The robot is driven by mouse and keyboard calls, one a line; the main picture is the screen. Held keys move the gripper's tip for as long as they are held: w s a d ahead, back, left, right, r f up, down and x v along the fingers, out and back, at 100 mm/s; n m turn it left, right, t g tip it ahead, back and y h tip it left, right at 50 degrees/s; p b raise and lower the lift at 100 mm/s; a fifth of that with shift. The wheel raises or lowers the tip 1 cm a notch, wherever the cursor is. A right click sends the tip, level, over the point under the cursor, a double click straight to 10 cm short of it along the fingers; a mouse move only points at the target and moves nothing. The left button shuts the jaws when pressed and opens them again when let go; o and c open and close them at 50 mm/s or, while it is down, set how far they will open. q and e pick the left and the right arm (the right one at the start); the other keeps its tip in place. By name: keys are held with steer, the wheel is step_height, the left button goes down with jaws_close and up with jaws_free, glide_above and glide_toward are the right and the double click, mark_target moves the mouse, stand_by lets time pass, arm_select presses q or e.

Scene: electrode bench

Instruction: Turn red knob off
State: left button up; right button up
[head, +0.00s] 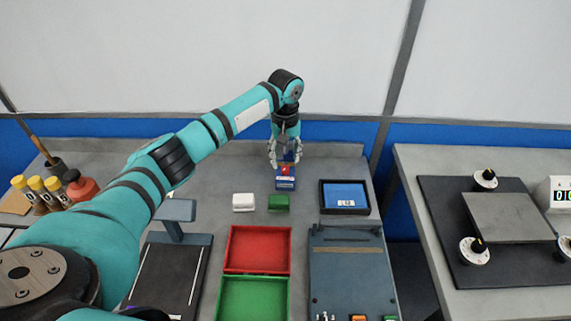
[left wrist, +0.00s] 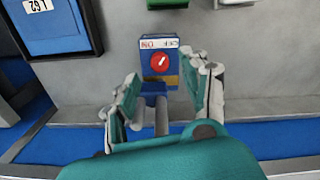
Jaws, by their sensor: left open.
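The red knob (left wrist: 160,63) sits on the face of a small blue box (left wrist: 159,81) with a white OFF/ON label (left wrist: 159,43). The label appears upside down in the left wrist view, and a white mark on the knob slants up to the right there. In the head view, the blue box (head: 286,184) stands near the back of the bench, with a bit of the red knob (head: 285,169) showing. My left gripper (head: 286,161) is open above and behind it. In the left wrist view, its fingertips (left wrist: 168,78) are spread either side of the box. My right gripper is not in view.
A white block (head: 243,202) and a green block (head: 278,203) lie in front of the box. A dark-framed blue display (head: 345,196) is to the right. Red (head: 231,249) and green trays (head: 225,298) are nearer. Bottles (head: 38,192) stand at left.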

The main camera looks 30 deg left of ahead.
mark_target(285, 168)
arm_select(q)
steer(key=shift+f, duration=2.1)
steer(key=shift+c, duration=0.4)
